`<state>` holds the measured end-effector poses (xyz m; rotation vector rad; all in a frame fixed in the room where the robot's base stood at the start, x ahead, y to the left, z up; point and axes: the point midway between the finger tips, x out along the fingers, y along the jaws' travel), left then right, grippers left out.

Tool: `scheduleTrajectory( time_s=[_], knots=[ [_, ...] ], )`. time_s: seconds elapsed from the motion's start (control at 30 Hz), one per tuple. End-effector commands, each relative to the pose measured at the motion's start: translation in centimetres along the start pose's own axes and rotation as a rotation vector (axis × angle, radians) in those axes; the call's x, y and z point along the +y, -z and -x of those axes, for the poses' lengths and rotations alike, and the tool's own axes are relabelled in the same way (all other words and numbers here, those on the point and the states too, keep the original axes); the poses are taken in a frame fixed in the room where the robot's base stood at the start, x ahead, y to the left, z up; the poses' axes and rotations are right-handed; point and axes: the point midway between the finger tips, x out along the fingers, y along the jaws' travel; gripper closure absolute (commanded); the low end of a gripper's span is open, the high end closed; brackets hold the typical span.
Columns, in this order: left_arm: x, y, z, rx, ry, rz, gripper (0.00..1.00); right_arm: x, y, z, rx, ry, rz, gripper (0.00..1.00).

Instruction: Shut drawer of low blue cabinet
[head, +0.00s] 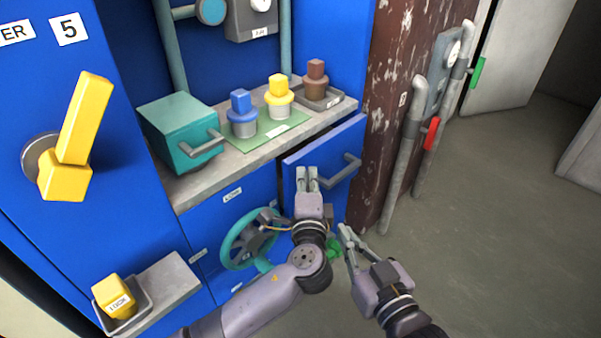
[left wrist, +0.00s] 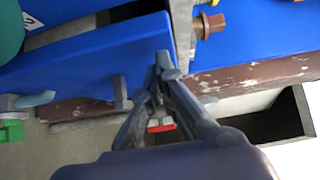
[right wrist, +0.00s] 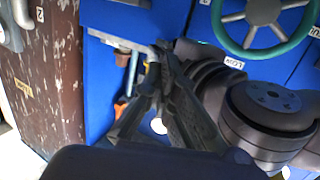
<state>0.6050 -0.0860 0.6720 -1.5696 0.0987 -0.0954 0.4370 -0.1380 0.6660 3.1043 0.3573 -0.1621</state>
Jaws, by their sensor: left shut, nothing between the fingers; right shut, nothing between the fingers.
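The low blue cabinet (head: 205,222) stands under a grey counter, and its drawer (head: 333,153) at the right end is pulled out somewhat. The drawer has a grey bar handle (head: 345,170). My left gripper (head: 308,173) is shut and empty, at the left part of the drawer front; I cannot tell if it touches. In the left wrist view the fingertips lie over the blue drawer front (left wrist: 85,62), with a dark gap behind its top edge. My right gripper (head: 346,237) is shut and empty, lower and right of the left one. The handle shows in the right wrist view (right wrist: 122,42).
A teal handwheel (head: 240,240) is on the cabinet front, left of my left gripper. On the counter are a teal box (head: 178,130) and blue (head: 241,112), yellow (head: 279,95) and brown (head: 316,78) knobbed pieces. A rusty panel with pipes (head: 405,140) stands right. Floor there is clear.

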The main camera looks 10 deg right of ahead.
Motion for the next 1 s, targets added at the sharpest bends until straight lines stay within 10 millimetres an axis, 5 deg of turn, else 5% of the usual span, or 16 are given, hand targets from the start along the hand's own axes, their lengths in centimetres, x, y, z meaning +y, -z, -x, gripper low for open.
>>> scheduleTrajectory(
  time_s=[0.5, 0.8, 1.0],
  knots=[
    [0.0, 0.2, 0.3, -0.001, 0.000, 0.000, 1.00, 0.3, 0.1, -0.1, 0.005, -0.003, 0.008, 1.00],
    [0.0, -2.8, -2.7, -0.003, 0.000, -0.001, 1.00, 0.4, -0.8, 0.1, -0.044, -0.006, 0.008, 1.00],
    [0.0, -3.0, -3.0, -0.003, 0.001, 0.000, 1.00, 0.4, -1.3, 0.2, -0.061, -0.006, 0.007, 1.00]
  ],
)
